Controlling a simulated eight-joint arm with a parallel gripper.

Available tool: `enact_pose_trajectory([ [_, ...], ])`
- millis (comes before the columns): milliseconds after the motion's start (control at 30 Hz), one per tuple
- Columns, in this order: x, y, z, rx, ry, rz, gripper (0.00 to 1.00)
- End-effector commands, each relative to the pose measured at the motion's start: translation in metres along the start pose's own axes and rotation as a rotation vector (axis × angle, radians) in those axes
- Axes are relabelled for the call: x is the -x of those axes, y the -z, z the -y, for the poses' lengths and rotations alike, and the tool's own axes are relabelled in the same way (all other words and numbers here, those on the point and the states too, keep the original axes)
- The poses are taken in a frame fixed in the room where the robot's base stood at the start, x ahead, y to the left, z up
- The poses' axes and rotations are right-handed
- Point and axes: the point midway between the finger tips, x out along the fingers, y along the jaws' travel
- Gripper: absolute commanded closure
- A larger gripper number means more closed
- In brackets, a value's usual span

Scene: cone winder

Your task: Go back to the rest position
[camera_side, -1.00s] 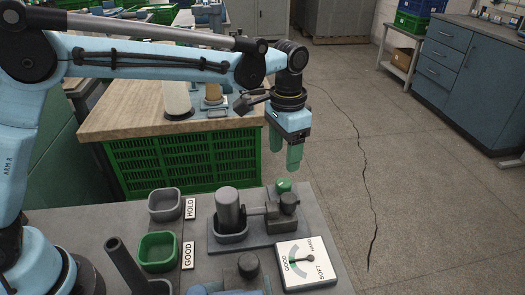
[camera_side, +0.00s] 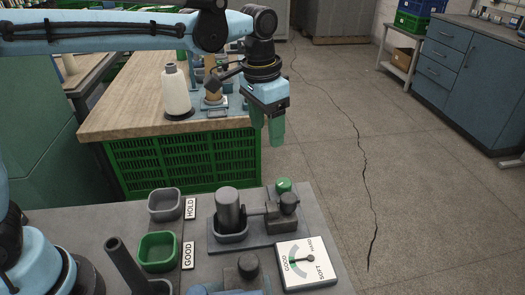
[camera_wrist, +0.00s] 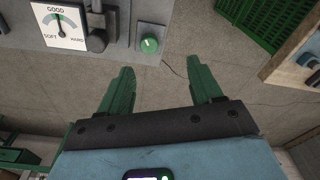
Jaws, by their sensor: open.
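My gripper (camera_side: 267,128) hangs in the air above the far edge of the grey bench, beside the wooden table's right end. Its green fingers point down. In the wrist view my gripper (camera_wrist: 163,88) shows two green fingers spread apart with only floor between them, so it is open and empty. No rest position is marked in view.
The grey bench (camera_side: 90,225) holds a grey HOLD cup (camera_side: 165,205), a green GOOD cup (camera_side: 158,252), a tester with a dark cylinder (camera_side: 229,212), a green button (camera_side: 283,185) and a GOOD/SOFT/HARD dial (camera_side: 306,262). A white cone (camera_side: 176,92) stands on the wooden table (camera_side: 125,105). Floor at right is clear.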

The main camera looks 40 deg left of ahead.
Motion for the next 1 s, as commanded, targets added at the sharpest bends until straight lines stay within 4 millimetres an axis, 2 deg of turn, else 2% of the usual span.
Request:
enact_pose_trajectory([
  [33, 0.006, -0.012, 0.007, 0.025, 0.005, -0.027, 0.35],
  [200, 0.020, -0.048, 0.026, 0.104, 0.025, -0.127, 0.35],
  [400, 0.025, -0.093, 0.043, 0.193, 0.053, -0.243, 0.35],
  [733, 0.006, -0.165, 0.059, 0.333, 0.107, -0.427, 0.35],
  [900, -0.006, -0.186, 0.062, 0.377, 0.128, -0.490, 0.35],
  [1000, -0.010, -0.191, 0.063, 0.389, 0.133, -0.508, 0.35],
])
